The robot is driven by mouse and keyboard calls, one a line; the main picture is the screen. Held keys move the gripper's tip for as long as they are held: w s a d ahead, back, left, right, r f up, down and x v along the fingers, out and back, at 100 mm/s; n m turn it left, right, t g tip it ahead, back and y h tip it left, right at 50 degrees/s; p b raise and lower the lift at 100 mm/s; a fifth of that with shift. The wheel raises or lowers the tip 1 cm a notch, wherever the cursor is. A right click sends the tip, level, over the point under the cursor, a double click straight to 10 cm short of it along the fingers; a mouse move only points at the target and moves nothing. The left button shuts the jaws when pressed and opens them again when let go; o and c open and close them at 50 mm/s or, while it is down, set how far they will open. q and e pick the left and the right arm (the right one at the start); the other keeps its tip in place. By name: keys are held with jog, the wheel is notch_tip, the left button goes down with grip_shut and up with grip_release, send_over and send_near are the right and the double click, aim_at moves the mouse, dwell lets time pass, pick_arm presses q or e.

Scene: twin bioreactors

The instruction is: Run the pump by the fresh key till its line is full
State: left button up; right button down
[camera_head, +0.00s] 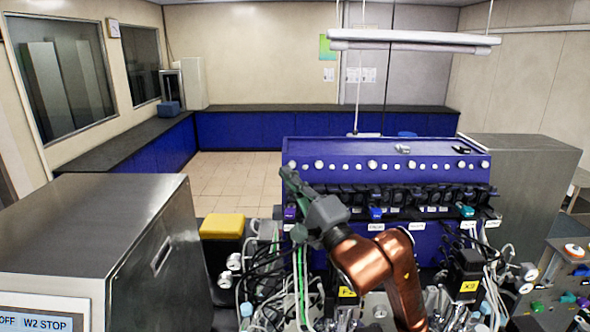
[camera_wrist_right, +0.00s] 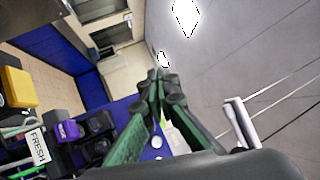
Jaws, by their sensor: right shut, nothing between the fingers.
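The fresh key is the purple key (camera_head: 290,213) at the left end of the blue console's front row. In the right wrist view the purple key (camera_wrist_right: 67,130) sits beside a white label reading FRESH (camera_wrist_right: 38,147). My right gripper (camera_head: 289,174) is shut and empty, just above and behind the purple key, apart from it. Its green-grey fingers (camera_wrist_right: 158,75) meet at the tips in the wrist view, pointing away from the key. Clear and green tubes (camera_head: 300,275) hang below the console; I cannot tell which is the pump's line or how full it is. My left gripper is not in view.
The blue console (camera_head: 340,152) carries a row of black units with blue and teal keys (camera_head: 376,213). Black boxes with yellow labels (camera_head: 468,286) and tangled tubes fill the front. A yellow-topped box (camera_head: 222,226) and a grey cabinet (camera_head: 95,225) stand left. A lamp hangs above.

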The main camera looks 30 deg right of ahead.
aim_at(292, 165)
jog(key=shift+w+d+m+h, duration=0.15)
jog(key=shift+d+m+h, duration=0.15)
jog(key=shift+d+h, duration=0.25)
jog(key=shift+d, duration=0.1)
jog(key=w+d, duration=0.1)
jog(key=w, duration=0.1)
jog(key=w+d+f, duration=0.1)
jog(key=w, duration=0.1)
jog(key=w+f, duration=0.1)
jog(key=w, duration=0.1)
jog(key=shift+d, duration=0.4)
jog(key=shift+w+d+f+y, duration=0.15)
jog(key=shift+w+d+y, duration=0.2)
jog(key=shift+w, duration=0.45)
jog(key=shift+b, duration=0.35)
jog(key=shift+w+d+f, duration=0.15)
jog(key=shift+w+d, duration=0.05)
jog(key=shift+w, duration=0.15)
